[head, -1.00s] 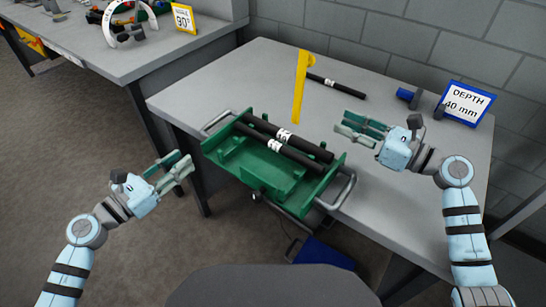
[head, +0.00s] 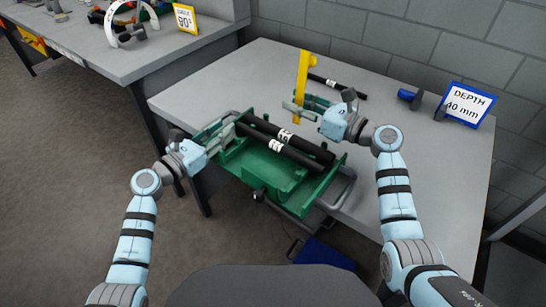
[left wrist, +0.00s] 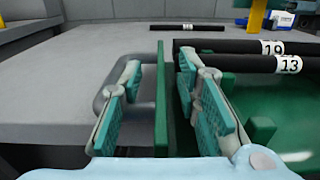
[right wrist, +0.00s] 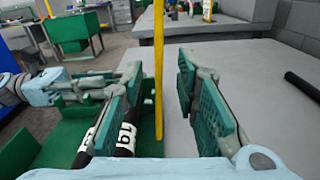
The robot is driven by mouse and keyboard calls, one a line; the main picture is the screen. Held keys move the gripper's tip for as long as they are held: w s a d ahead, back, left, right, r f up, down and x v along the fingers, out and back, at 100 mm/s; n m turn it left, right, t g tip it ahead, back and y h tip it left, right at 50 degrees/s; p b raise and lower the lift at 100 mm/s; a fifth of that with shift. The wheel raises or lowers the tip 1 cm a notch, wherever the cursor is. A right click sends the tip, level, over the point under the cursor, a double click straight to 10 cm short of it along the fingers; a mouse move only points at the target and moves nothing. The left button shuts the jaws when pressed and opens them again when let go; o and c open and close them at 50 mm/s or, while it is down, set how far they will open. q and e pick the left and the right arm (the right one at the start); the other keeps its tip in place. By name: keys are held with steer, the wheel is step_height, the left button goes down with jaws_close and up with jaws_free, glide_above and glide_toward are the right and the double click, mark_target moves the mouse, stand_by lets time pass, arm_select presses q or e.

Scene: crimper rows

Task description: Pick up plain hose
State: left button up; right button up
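Two black hoses lie side by side along the green tray: the rear one (head: 263,127), with a white band marked 19 in the left wrist view, and the front one (head: 295,153), marked 13. A third black hose (head: 350,89) with a white band lies on the table behind. My left gripper (head: 222,135) is open at the tray's left end; in the left wrist view its fingers (left wrist: 160,95) stand on either side of the green end wall. My right gripper (head: 302,104) is open behind the tray; in the right wrist view an upright yellow strip shows between its fingers (right wrist: 158,95).
The green tray (head: 240,165) with metal handles sits at the table's front edge. The yellow strip (head: 302,75) stands behind it. A blue cylinder (head: 408,97) and a DEPTH 40 mm sign (head: 466,103) are at the right.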

arm_select(q)
steer(key=shift+w+d, duration=0.2)
arm_select(e)
steer(key=shift+w+a, duration=0.15)
steer(key=shift+a, duration=0.1)
arm_select(q)
jaws_close()
arm_select(e)
jaws_close()
arm_select(q)
steer(key=shift+r, duration=0.15)
arm_select(e)
steer(key=shift+r, duration=0.1)
